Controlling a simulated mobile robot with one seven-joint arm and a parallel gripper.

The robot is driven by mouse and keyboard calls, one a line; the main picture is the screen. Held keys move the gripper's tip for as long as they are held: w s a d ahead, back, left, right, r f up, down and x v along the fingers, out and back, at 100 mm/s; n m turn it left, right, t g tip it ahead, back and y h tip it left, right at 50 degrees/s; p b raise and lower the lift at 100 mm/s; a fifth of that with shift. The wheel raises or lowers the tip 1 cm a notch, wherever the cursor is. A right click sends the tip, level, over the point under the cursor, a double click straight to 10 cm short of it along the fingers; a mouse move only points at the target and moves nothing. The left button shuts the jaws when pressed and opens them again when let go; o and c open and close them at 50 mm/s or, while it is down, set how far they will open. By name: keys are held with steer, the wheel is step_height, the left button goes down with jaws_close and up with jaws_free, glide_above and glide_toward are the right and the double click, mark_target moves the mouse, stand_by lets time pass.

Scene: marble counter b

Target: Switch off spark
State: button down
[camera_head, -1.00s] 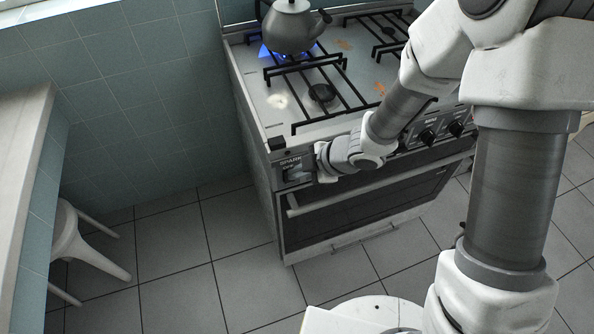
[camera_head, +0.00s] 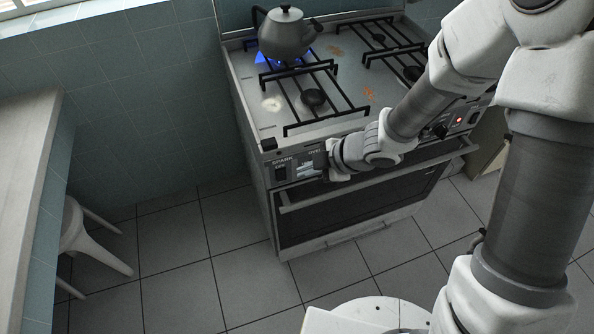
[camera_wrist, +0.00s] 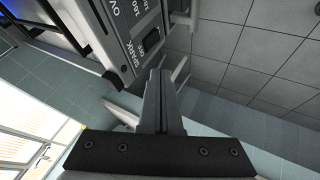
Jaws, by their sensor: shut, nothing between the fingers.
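The spark switch (camera_head: 280,173) is a dark rocker on the left end of the stove's front panel, under the label SPARK. In the wrist view the switch (camera_wrist: 151,42) shows beside the SPARK lettering, just above the fingertips. My gripper (camera_head: 306,167) is at the front panel, a little right of the switch. In the wrist view my gripper's fingers (camera_wrist: 160,78) are together with nothing between them. They look apart from the switch, but the exact gap is hard to tell.
A grey kettle (camera_head: 286,34) stands on the back left burner over a blue flame (camera_head: 264,56). The oven handle (camera_head: 380,175) juts out below the panel. Knobs and a red light (camera_head: 458,118) are to the right. A white stool (camera_head: 88,240) stands left; floor between is clear.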

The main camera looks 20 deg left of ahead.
steer(key=shift+w+r+p+v, duration=0.15)
steer(key=shift+p+v, duration=0.15)
steer(key=shift+v, duration=0.5)
steer(key=shift+w+r+p+v, duration=0.1)
steer(key=shift+p+v, duration=0.2)
steer(key=shift+v, duration=0.5)
steer(key=shift+a, duration=0.15)
